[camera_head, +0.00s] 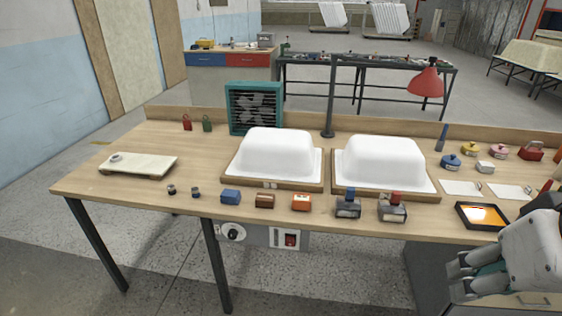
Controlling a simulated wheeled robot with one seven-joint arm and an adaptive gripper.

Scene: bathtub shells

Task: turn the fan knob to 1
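The fan (255,107) is a teal square box with a dark grille, standing at the back of the workbench. A round white knob (233,232) with a dark centre sits on a grey panel below the bench's front edge, left of a red switch (291,240). The knob's pointer and numbers are too small to read. My gripper (454,278) is at the lower right, in front of the bench and well to the right of the knob, touching nothing that I can see. The view does not show clearly how far apart its fingers are.
Two white tub shells (272,150) (384,160) stand on wooden boards on the bench (90,178). Small blocks line its front edge. A red lamp (426,83) stands behind. A grey cabinet (425,270) is under the bench's right part. The floor (160,285) before the knob looks clear.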

